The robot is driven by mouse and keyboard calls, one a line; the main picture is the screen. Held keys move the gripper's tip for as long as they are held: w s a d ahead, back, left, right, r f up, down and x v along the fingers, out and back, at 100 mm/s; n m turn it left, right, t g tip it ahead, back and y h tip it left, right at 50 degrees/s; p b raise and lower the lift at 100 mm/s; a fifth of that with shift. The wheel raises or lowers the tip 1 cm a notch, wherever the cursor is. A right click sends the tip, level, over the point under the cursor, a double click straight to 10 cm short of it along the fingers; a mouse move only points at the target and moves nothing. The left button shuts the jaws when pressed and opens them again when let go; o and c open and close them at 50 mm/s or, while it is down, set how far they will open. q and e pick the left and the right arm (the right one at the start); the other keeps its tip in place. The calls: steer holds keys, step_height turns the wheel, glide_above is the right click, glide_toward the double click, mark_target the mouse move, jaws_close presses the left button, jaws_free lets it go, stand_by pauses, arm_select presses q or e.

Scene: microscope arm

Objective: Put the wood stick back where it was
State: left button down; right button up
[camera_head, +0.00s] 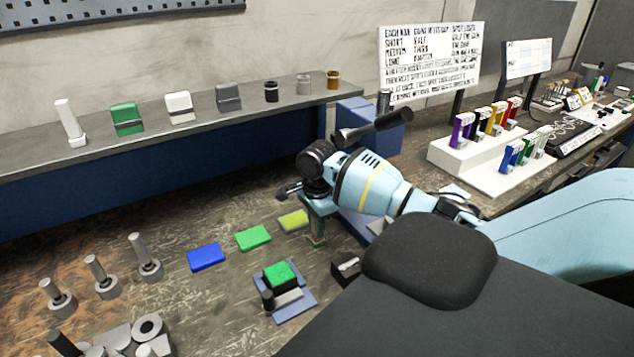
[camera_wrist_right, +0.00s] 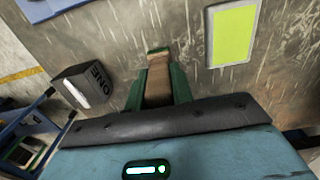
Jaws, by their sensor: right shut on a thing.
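My right gripper (camera_head: 318,238) reaches down over the work table in the head view. In the right wrist view its green fingers (camera_wrist_right: 157,85) are shut on a brown wood stick (camera_wrist_right: 157,74), whose end points away from the wrist. The stick's lower end is near the table, but I cannot tell whether it touches. A yellow-green pad (camera_wrist_right: 231,36) lies beside it, and this pad also shows in the head view (camera_head: 291,221). My left gripper is not in view.
A green pad (camera_head: 253,238) and a blue pad (camera_head: 206,257) lie left of the gripper. A small fixture with a green block (camera_head: 279,274) and a black box (camera_wrist_right: 88,84) stand nearby. Several posts (camera_head: 146,257) stand at the left. A grey shelf (camera_head: 215,119) runs behind.

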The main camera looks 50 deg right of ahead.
steer(key=shift+f, duration=0.1)
steer(key=o, duration=1)
